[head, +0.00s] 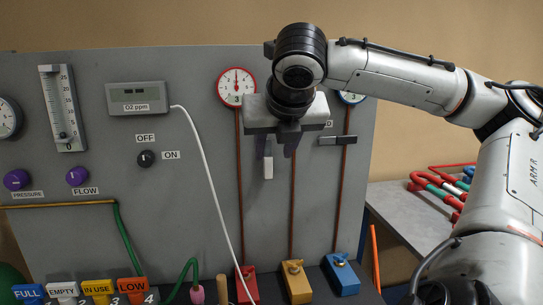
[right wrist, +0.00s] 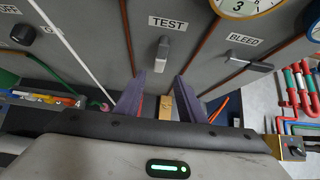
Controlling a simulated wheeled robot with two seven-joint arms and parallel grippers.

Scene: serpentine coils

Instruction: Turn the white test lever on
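The white test lever (head: 268,167) hangs downward on the grey panel, just below my right gripper in the head view. In the right wrist view the lever (right wrist: 161,53) sits under the TEST label (right wrist: 167,23), beyond my fingertips and roughly in line with the gap between them. My right gripper (head: 277,146) is in front of the panel above the lever, its housing covering part of the panel there. In the right wrist view its two purple-grey fingers (right wrist: 157,90) are spread apart with nothing held. My left gripper is not in view.
A grey bleed handle (head: 338,140) is right of the lever. Round gauges, including one red-rimmed gauge (head: 236,87), and copper pipes (head: 240,190) are nearby. A white cable (head: 210,185) runs down at left. Coloured blocks (head: 298,282) stand below. A side table (head: 400,215) holds coloured coils.

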